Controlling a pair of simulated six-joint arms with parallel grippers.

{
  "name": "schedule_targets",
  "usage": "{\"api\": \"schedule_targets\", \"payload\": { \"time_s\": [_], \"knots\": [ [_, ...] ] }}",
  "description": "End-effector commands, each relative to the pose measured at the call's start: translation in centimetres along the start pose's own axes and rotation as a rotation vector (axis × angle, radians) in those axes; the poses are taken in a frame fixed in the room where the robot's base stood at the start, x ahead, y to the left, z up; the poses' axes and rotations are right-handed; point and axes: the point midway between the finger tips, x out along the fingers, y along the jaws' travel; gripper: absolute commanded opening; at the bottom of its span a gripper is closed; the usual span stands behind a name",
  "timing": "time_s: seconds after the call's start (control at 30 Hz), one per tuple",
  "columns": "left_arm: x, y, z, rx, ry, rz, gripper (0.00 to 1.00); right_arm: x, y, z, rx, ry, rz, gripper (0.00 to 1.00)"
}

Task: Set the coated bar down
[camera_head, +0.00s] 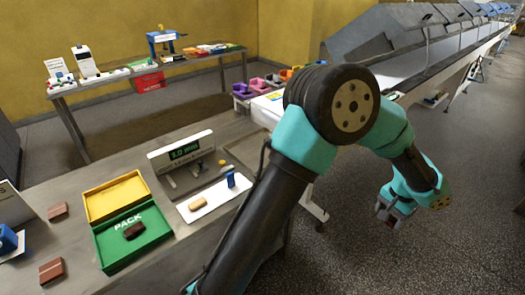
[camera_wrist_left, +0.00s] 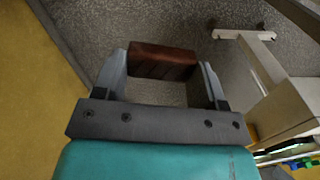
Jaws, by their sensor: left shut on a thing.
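My left gripper (camera_head: 391,212) hangs at the right in the head view, out over the grey floor and away from the table. In the left wrist view the left gripper (camera_wrist_left: 165,82) is shut on a dark brown coated bar (camera_wrist_left: 163,62), held crosswise between the two fingertips with only floor behind it. The bar is too small to make out clearly in the head view. My right gripper is not in view.
The near table holds a green PACK box (camera_head: 117,259) with a brown bar (camera_head: 133,230) inside, loose brown bars (camera_head: 51,270), a white tray (camera_head: 222,198) with a tan piece (camera_head: 197,204), and a gauge (camera_head: 180,151). A long conveyor (camera_head: 420,65) runs away at upper right.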

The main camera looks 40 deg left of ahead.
Motion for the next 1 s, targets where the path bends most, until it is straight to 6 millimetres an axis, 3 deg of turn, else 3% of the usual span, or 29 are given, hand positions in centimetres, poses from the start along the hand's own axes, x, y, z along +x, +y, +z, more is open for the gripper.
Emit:
{"api": "schedule_targets", "payload": {
  "time_s": [0.13, 0.23, 0.47, 0.77, 1.0],
  "knots": [
    [-0.1, -1.1, 0.2, -0.006, 0.001, 0.002, 0.52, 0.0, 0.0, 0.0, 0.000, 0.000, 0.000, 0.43],
    [-0.1, -3.3, 0.6, -0.017, 0.001, 0.007, 0.52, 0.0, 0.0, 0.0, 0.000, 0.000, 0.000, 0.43],
    [-0.2, -12.2, 3.4, -0.057, 0.004, 0.020, 0.52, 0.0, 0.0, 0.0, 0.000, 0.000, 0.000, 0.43],
    [-0.3, -24.5, 10.2, -0.113, 0.007, 0.026, 0.52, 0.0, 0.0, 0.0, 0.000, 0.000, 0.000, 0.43],
    [-0.6, -32.7, 17.6, -0.158, 0.007, 0.018, 0.52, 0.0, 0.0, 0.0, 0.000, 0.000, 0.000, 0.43]
  ]
}}
